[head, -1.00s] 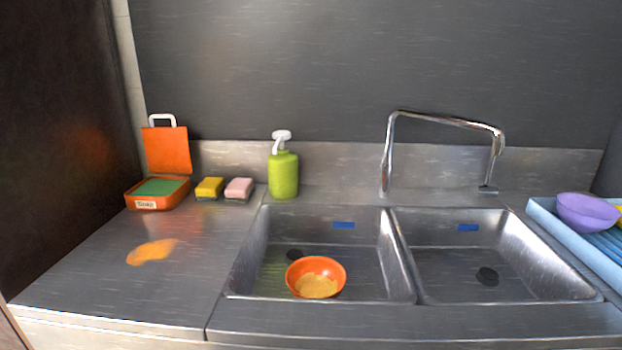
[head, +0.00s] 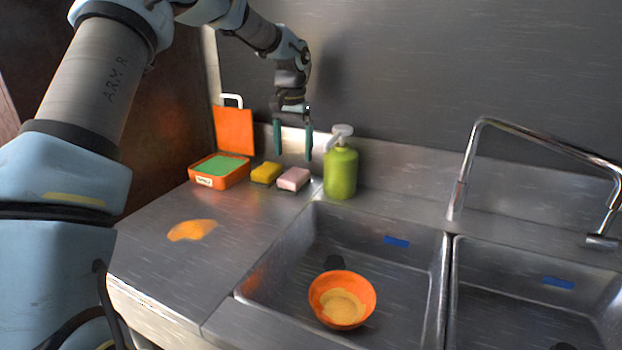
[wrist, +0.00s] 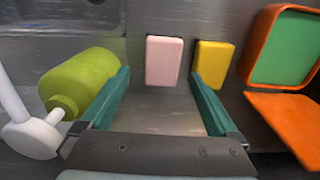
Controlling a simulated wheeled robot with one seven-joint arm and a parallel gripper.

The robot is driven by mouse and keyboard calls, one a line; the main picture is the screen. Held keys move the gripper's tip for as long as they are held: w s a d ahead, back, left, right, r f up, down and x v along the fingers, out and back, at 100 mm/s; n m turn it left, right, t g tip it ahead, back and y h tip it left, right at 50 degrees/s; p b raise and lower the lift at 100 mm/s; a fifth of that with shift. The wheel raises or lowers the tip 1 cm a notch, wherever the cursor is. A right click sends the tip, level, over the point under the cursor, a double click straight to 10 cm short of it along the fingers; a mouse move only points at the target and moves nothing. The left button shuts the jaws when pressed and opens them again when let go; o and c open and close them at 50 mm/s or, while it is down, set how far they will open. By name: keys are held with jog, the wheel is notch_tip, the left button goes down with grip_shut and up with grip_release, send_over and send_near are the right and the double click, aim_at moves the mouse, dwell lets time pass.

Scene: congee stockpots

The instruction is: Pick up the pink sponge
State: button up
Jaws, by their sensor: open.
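The pink sponge (head: 293,179) lies on the steel counter between the yellow sponge and the green soap bottle. In the wrist view the pink sponge (wrist: 164,61) shows ahead of the jaws, roughly between the two fingers. My gripper (head: 293,156) is open and empty, with its fingers pointing down. It is above the pink sponge and apart from it. In the wrist view the teal fingers of my gripper (wrist: 163,85) are spread wide.
The yellow sponge (head: 266,172) sits just left of the pink one, and the green pump bottle (head: 341,171) just right. An open orange box (head: 219,171) stands farther left. An orange bowl (head: 342,299) is in the left sink basin (head: 400,280). An orange spill (head: 192,230) marks the counter.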

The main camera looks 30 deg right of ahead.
aim_at(293, 175)
notch_tip(293, 175, down, 3)
jog(key=shift+f+p, duration=0.15)
jog(key=shift+p, duration=0.15)
jog(key=shift+w+f+p, duration=0.15)
jog(key=shift+f+p, duration=0.45)
jog(key=shift+f, duration=0.8)
jog(key=shift+w+f+p, duration=0.1)
jog(key=shift+f+p, duration=0.5)
jog(key=shift+f, duration=0.8)
jog(key=c, duration=1.1)
jog(key=shift+r, duration=0.1)
